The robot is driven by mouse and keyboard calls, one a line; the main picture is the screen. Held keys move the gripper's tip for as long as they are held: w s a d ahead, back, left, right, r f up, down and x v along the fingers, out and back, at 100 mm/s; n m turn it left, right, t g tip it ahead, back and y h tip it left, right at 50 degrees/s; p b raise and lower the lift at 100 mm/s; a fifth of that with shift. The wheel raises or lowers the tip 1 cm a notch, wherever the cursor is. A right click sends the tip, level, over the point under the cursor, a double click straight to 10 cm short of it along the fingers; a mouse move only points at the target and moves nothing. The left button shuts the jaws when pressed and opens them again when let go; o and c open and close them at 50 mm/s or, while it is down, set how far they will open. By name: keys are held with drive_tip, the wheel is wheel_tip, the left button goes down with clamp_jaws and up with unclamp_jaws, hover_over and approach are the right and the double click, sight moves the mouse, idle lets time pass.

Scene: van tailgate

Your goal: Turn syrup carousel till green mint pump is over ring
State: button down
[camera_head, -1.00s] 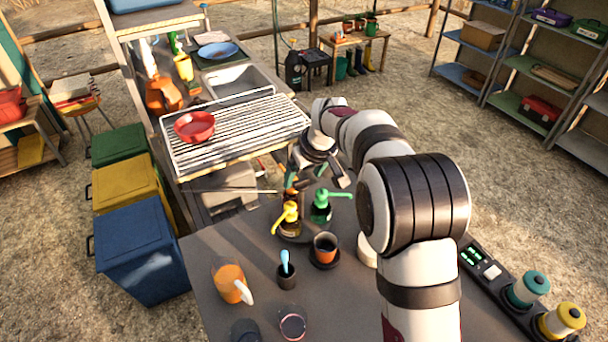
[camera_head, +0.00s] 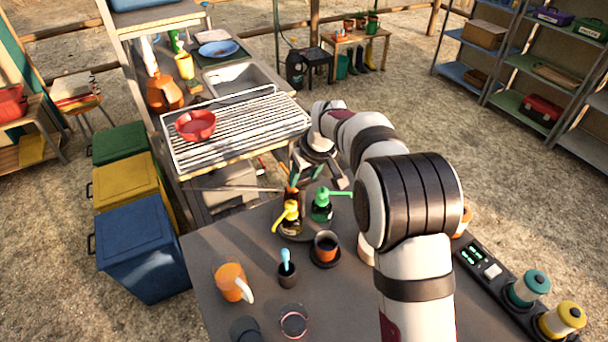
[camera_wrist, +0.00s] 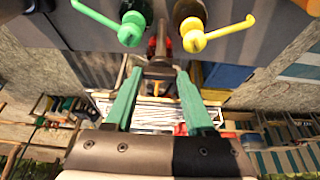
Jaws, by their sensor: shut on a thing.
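The syrup carousel (camera_head: 296,236) is a dark round tray near the table's far edge. The green mint pump (camera_head: 322,203) stands on its right, spout pointing right; it also shows in the wrist view (camera_wrist: 131,30). The yellow pump (camera_head: 288,214) stands at left front, spout towards the lower left; it also shows in the wrist view (camera_wrist: 193,35). My gripper (camera_wrist: 158,72) is behind the pumps, its green fingers shut about a dark piece (camera_wrist: 160,66) that seems part of the carousel; the contact is not clear. I cannot clearly identify the ring.
An orange cup (camera_head: 326,241) with dark contents stands on a dark round base in front of the carousel. A small dark pot (camera_head: 287,279) with a blue-handled tool, an orange jug (camera_head: 229,281) and a glass (camera_head: 293,322) stand nearer. A wire rack (camera_head: 240,132) lies beyond the table.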

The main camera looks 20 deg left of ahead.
idle(0.4)
drive_tip(key=m, duration=0.2)
drive_tip(key=m+h, duration=0.1)
drive_tip(key=m, duration=0.1)
drive_tip(key=m+t+h, duration=0.1)
drive_tip(key=m, duration=0.1)
drive_tip(key=shift+s+a, duration=0.15)
drive_tip(key=shift+a, duration=0.1)
drive_tip(key=m+h, duration=0.1)
drive_tip(key=m, duration=0.1)
drive_tip(key=m+h, duration=0.1)
drive_tip(key=m, duration=0.2)
drive_tip(key=shift+a, duration=0.2)
drive_tip(key=shift+m, duration=0.3)
drive_tip(key=shift+c, duration=1.2)
unclamp_jaws()
